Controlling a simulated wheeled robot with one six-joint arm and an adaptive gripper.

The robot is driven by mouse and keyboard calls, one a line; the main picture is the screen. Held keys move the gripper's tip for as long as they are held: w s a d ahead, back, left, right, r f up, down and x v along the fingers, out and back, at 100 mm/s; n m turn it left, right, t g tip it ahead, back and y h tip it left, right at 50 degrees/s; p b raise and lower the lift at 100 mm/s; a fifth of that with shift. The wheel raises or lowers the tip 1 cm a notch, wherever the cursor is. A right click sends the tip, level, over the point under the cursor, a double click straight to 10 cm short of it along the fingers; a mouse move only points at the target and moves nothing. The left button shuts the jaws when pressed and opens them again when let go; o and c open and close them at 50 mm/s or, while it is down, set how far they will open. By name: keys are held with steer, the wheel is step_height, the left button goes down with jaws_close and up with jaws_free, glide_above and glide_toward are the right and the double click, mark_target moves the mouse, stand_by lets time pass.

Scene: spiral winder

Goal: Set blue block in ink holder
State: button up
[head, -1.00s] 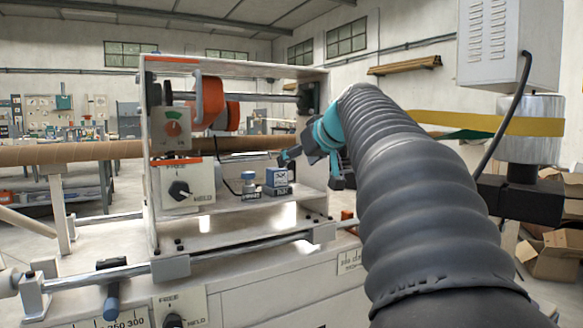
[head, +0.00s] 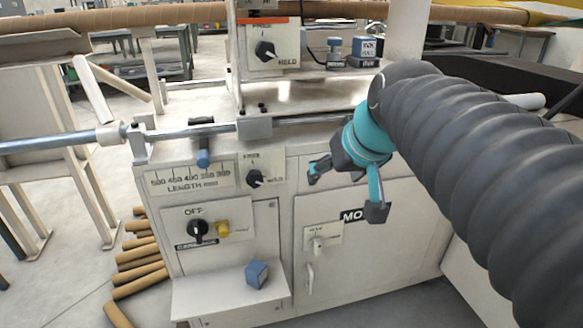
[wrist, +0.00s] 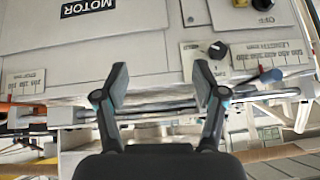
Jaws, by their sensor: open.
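In the head view a small blue block (head: 257,274) rests on the low front ledge of the machine, turned at an angle. Another blue block with white lettering (head: 367,47) sits on a dark base (head: 361,62) on the upper deck. A small blue-grey bottle (head: 334,47) stands on a similar base beside it. The base labels are too small to read, so I cannot tell which is the ink holder. My gripper (head: 346,192) is open and empty before the machine front, above and right of the ledge block. In the wrist view its open fingers (wrist: 160,85) have nothing between them.
The ledge (head: 215,296) is otherwise bare. Above it are a selector knob (head: 198,229), a yellow knob (head: 222,229) and a blue-handled slide (head: 203,158) on a steel rail. The motor door (head: 350,255) has a handle. Cardboard tubes (head: 140,270) lie left on the floor.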

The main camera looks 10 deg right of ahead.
steer(key=s+a+f+g, duration=0.2)
steer(key=s+f, duration=0.9)
steer(key=f, duration=0.2)
steer(key=shift+a+f+h, duration=0.25)
steer(key=shift+a+h, duration=0.05)
steer(key=shift+a, duration=0.1)
steer(key=shift+c, duration=0.2)
